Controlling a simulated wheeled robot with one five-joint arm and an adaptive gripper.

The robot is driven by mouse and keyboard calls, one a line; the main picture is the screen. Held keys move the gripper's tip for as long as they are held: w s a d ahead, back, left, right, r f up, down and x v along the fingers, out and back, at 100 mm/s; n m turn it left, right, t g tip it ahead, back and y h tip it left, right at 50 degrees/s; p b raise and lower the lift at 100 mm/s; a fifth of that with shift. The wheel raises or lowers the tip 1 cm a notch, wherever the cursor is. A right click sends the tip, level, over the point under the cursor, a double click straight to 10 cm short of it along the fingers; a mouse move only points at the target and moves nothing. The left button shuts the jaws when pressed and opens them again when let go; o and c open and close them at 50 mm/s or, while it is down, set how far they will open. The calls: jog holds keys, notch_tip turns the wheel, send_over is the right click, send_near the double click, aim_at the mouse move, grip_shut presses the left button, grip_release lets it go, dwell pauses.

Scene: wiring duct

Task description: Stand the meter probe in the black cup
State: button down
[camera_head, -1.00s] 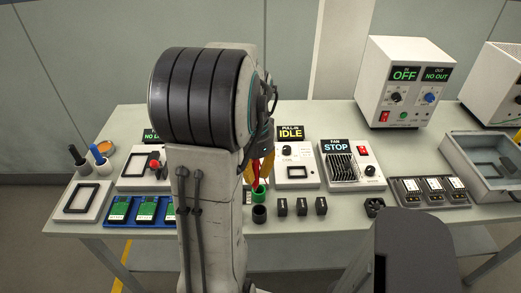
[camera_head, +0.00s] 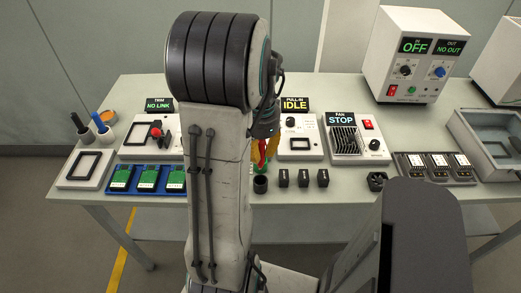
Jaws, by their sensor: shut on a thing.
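The black cup (camera_head: 260,184) stands open on the table just in front of a green holder (camera_head: 263,168). My gripper (camera_head: 264,153), with yellow fingers, is over the green holder, behind the black cup in the picture. It is shut on a slim red thing, seemingly the meter probe (camera_head: 258,155), held roughly upright. My own arm hides part of the gripper and the table to its left. I cannot tell whether the probe's lower end is inside the green holder or above it.
Several small black blocks (camera_head: 303,178) stand right of the black cup. The idle panel (camera_head: 300,145) and fan panel (camera_head: 352,145) lie behind them. A blue tray (camera_head: 146,179) with green boards is at left. Bare table shows along the front edge.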

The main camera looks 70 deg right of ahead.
aim_at(261, 167)
jog(key=shift+f+b, duration=2.5)
jog(key=shift+f, duration=0.75)
jog(key=c, duration=1.2)
grip_release()
jog(key=shift+o, duration=0.2)
notch_tip(261, 167, up, 12)
jog(key=shift+d, duration=0.1)
